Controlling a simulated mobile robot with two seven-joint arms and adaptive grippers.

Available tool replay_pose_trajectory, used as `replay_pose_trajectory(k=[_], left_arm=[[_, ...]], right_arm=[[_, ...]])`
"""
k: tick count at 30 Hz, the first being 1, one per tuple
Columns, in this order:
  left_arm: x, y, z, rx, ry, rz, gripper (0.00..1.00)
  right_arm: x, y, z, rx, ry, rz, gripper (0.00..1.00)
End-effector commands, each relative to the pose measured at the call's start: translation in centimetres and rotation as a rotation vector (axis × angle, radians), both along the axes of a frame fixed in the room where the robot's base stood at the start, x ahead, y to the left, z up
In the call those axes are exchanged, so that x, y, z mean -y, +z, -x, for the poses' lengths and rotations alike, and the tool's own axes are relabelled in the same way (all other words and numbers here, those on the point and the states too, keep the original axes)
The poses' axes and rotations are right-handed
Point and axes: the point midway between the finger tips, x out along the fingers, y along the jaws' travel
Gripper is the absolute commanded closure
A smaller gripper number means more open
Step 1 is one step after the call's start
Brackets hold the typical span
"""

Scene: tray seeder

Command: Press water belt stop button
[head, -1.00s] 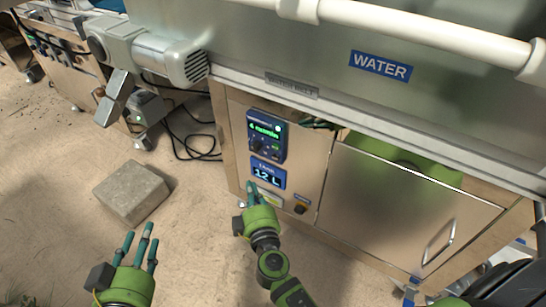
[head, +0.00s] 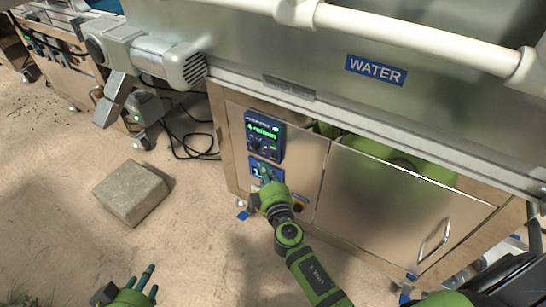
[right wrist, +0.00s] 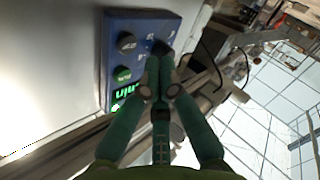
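The blue water belt control panel (head: 264,135) is on the metal cabinet front, with a green lit display, dark knobs and a small green button. In the right wrist view the panel (right wrist: 143,28) shows a dark round control (right wrist: 127,42), a green button (right wrist: 123,74) and another dark control partly behind my fingertips. My right gripper (head: 265,174) has its fingers together with nothing between them. In the head view it covers part of the lower display (head: 256,168); contact cannot be told. My left gripper (head: 143,277) is low at the left, fingers spread, empty and partly cut off.
The tank with the WATER label (head: 376,70) and a white pipe (head: 400,30) overhang the cabinet. A motor (head: 180,64) juts out at upper left. A concrete block (head: 131,192) lies on the floor, with black cables behind it. A metal door (head: 400,205) is at right.

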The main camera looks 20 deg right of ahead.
Motion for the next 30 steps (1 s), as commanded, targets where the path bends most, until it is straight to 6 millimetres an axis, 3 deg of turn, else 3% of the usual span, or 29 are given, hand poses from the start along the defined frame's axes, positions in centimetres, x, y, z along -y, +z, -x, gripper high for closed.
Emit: replay_pose_trajectory(k=[8,30], left_arm=[[0.16,0.27,-0.29,0.021,-0.003,0.004,0.6],[0.15,0.26,-0.3,0.022,-0.003,0.004,0.6]], right_arm=[[1.13,-0.01,-0.9,0.0,0.0,0.001,1.0],[1.14,0.0,-0.89,0.0,0.0,0.0,1.0]])
